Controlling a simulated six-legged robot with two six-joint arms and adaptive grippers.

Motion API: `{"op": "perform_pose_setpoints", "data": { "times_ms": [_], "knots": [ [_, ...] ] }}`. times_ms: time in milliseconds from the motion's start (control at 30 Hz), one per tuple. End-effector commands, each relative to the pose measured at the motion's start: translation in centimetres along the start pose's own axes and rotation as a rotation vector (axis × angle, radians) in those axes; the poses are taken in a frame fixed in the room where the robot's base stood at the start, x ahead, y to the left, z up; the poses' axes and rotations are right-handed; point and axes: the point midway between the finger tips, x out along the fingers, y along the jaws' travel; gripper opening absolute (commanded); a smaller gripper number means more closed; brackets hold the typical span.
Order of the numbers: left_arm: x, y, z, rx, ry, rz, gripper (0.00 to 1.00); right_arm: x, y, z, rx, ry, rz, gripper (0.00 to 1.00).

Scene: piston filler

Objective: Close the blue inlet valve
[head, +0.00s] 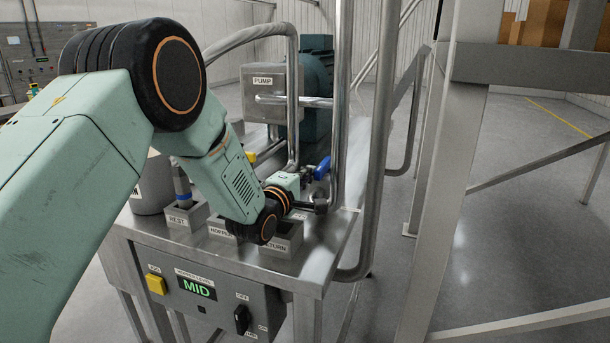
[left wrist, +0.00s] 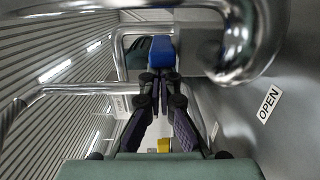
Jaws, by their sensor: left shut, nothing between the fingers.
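The blue inlet valve handle (head: 321,168) sits on the pipework at the right end of the steel bench. In the left wrist view the blue handle (left wrist: 162,58) is straight beyond my fingertips, in front of the pipes. My left gripper (head: 318,205) is low over the bench, just below the handle in the head view. Its fingers (left wrist: 160,76) are shut with nothing between them. The tips look very close to the handle; I cannot tell whether they touch. An OPEN label (left wrist: 269,103) is on the grey surface to the right. My right gripper is out of view.
Steel pipes (head: 342,100) rise right by the valve. A pump box (head: 272,88) stands behind. Labelled holders, REST (head: 187,217) and RETURN (head: 285,238), stand on the bench. The control panel (head: 210,300) shows MID.

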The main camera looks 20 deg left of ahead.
Motion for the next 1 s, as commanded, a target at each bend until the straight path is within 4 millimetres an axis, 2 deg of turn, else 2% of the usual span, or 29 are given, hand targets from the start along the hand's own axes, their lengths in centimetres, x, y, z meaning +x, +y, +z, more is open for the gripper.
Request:
{"op": "perform_pose_setpoints", "data": {
  "times_ms": [567, 1000],
  "knots": [
    [-0.1, 0.0, 0.8, 0.001, 0.121, 0.001, 0.00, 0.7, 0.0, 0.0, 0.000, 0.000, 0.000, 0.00],
    [0.1, -0.1, 2.7, 0.001, 0.120, 0.001, 0.00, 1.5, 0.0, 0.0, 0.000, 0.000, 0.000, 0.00]
  ]
}}
